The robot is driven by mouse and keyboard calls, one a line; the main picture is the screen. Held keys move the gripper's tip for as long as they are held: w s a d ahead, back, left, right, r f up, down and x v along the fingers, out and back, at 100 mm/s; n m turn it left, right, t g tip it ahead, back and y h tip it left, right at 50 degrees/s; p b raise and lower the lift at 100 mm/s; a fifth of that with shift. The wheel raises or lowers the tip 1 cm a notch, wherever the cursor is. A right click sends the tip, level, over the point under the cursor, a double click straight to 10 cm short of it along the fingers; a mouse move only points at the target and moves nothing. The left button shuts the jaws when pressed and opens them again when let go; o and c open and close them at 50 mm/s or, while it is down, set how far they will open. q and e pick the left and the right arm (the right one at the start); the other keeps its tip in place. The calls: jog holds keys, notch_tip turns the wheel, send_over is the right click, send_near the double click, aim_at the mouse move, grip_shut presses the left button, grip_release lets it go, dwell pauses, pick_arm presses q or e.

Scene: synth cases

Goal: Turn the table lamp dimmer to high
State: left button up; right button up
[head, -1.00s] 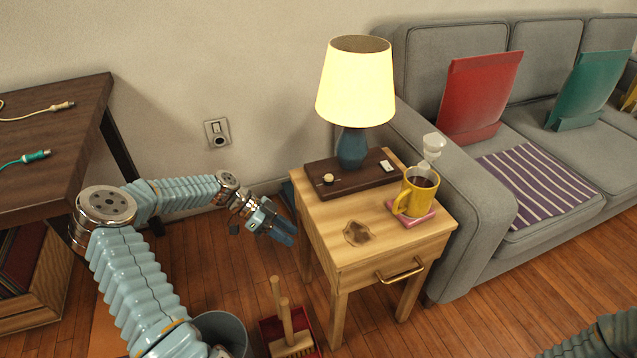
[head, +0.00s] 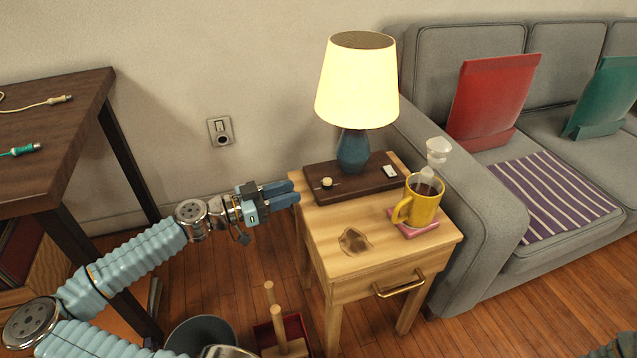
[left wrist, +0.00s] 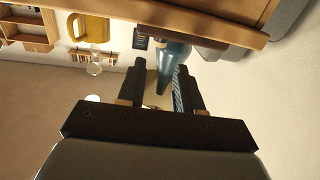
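The table lamp has a lit cream shade (head: 357,82) and a blue body (head: 353,152). It stands on a dark brown base (head: 352,188) on the wooden side table (head: 330,222). A small pale round knob (head: 327,183) sits at the base's left end, and a white switch (head: 390,171) at its right. My left gripper (head: 296,194) is left of the knob, near the table's left edge, apart from it. In the left wrist view, its fingers (left wrist: 162,80) are spread and empty, with the blue lamp body (left wrist: 173,58) upside down beyond them. My right gripper is out of view.
A brown stain (head: 354,241) marks the tabletop. A grey sofa (head: 467,236) stands at the right.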

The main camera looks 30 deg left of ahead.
aim_at(323, 183)
pick_arm(q)
jog(key=x, duration=0.8)
jog(key=shift+d, duration=0.1)
grip_shut()
